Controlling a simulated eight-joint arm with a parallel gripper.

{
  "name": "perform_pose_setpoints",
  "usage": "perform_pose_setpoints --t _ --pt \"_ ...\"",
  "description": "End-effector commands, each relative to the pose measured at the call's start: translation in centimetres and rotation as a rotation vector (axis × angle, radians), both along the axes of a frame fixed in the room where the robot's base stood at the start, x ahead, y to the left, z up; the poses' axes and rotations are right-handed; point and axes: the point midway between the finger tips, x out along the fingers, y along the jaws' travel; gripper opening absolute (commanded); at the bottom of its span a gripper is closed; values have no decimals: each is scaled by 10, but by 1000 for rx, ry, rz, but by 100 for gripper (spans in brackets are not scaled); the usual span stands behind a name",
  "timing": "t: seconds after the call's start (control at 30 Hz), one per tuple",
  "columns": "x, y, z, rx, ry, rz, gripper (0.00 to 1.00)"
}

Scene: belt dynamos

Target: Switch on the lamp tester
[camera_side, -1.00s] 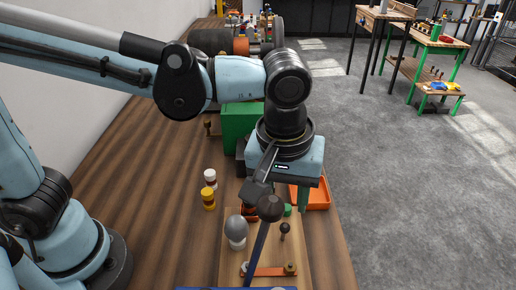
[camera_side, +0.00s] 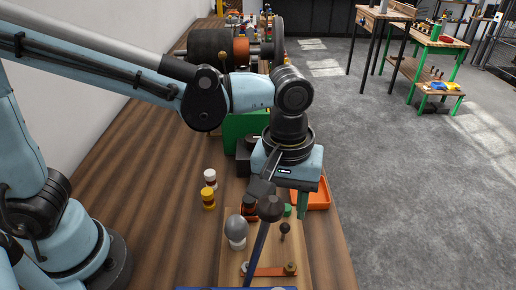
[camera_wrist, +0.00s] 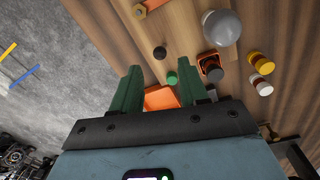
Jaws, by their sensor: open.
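The lamp tester appears to be the wooden board (camera_side: 228,272) in the side view. On it stand a grey bulb (camera_side: 236,228), a small dark knob (camera_side: 285,229) and an orange strip (camera_side: 268,271). An orange-framed dark part (camera_wrist: 210,66) and a green cap (camera_wrist: 172,78) show in the wrist view, with the bulb (camera_wrist: 222,27) and the dark knob (camera_wrist: 160,53). I cannot tell which part is the switch.
Yellow (camera_side: 208,199) and white (camera_side: 210,180) capped pieces stand left of the board. An orange tray (camera_side: 319,193) lies beside my gripper, and a green block (camera_side: 240,128) stands behind. Bare bench lies left.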

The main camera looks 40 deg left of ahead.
Motion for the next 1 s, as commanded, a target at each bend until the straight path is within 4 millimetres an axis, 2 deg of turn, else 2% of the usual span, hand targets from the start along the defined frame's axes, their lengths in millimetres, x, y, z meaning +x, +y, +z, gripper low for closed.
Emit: perform_pose_setpoints --t 0.3,0.5,0.93,1.0 --pt "1 -2 -47 0 0 0 44" --pt "2 -3 -65 0 0 0 44" --pt "1 -3 -72 0 0 0 44" --pt "1 -3 -72 0 0 0 35"
